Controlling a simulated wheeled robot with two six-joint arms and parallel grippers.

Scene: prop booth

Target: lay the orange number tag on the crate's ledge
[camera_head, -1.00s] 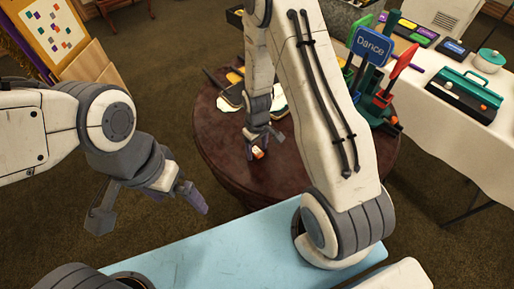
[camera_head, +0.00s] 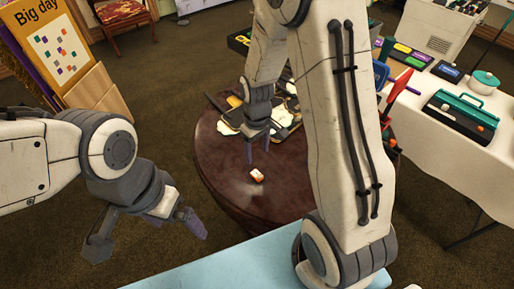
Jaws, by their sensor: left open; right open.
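A small orange and white piece, which looks like the number tag (camera_head: 257,175), lies on the dark round table (camera_head: 222,176). I cannot read a number on it. My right gripper (camera_head: 257,152) points down just above and behind the tag, open and empty, with a gap between its fingers and the tag. My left gripper (camera_head: 188,218) is open and empty at the left, over the floor and away from the table. I cannot make out the crate or its ledge; my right arm covers much of the middle.
Dark trays with white pieces (camera_head: 284,117) lie on the table's far side. A white-clothed table (camera_head: 432,148) at the right holds a teal toolbox (camera_head: 461,115) and a teal pot (camera_head: 484,82). A board stand (camera_head: 66,50) is at the upper left. The table's front left is clear.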

